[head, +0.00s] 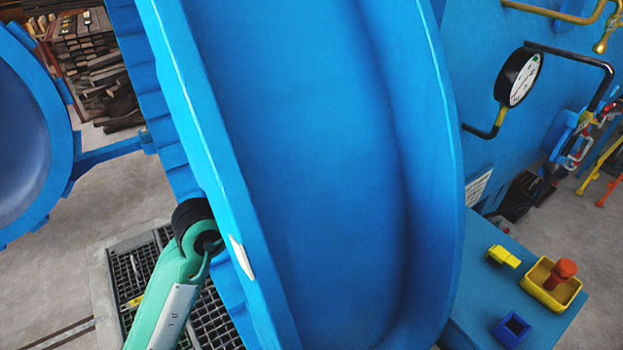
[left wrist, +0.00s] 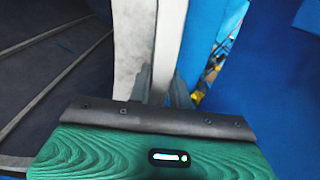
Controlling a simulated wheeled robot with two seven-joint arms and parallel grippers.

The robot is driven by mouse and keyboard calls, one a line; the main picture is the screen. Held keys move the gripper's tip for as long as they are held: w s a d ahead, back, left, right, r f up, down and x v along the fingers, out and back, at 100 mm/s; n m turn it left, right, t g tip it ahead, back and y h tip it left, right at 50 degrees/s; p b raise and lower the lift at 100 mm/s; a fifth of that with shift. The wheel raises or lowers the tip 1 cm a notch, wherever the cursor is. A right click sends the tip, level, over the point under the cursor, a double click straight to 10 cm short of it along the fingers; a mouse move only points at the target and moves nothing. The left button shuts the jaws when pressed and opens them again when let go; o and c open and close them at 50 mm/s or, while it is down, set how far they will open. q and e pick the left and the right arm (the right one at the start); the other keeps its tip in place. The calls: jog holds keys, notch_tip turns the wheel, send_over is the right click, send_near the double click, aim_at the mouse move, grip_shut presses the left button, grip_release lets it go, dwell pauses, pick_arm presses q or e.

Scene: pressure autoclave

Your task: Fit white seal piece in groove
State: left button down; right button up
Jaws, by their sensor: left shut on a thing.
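The white seal piece (head: 242,257) shows in the head view as a small pale sliver at the edge of the blue vessel rim (head: 225,165). In the left wrist view my left gripper (left wrist: 164,88) is shut on a pale upright strip, the seal piece (left wrist: 169,45), which runs up from between the fingers. Another whitish strip (left wrist: 133,40) stands just left of it. In the head view my green left arm comes in from the lower left, and its fingers are hidden behind the rim. I cannot make out the groove or whether the piece touches it. My right gripper is not in view.
A round blue door (head: 28,140) stands at the left. A pressure gauge (head: 518,78) juts out at the upper right. A blue ledge (head: 540,290) at the lower right carries a yellow bin (head: 551,285) and a small blue box (head: 511,329). A floor grating (head: 125,275) lies below.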

pick_arm(q)
jog(key=shift+p+x, duration=0.4)
jog(key=shift+x, duration=1.65)
dwell(0.5)
jog(key=c, duration=1.6)
grip_release()
jog(key=shift+c, duration=0.2)
jog(key=shift+s+a, duration=0.35)
jog(key=shift+a, duration=0.2)
jog(key=shift+c, duration=0.3)
grip_shut()
jog(key=shift+w+d, duration=0.2)
jog(key=shift+d, duration=0.15)
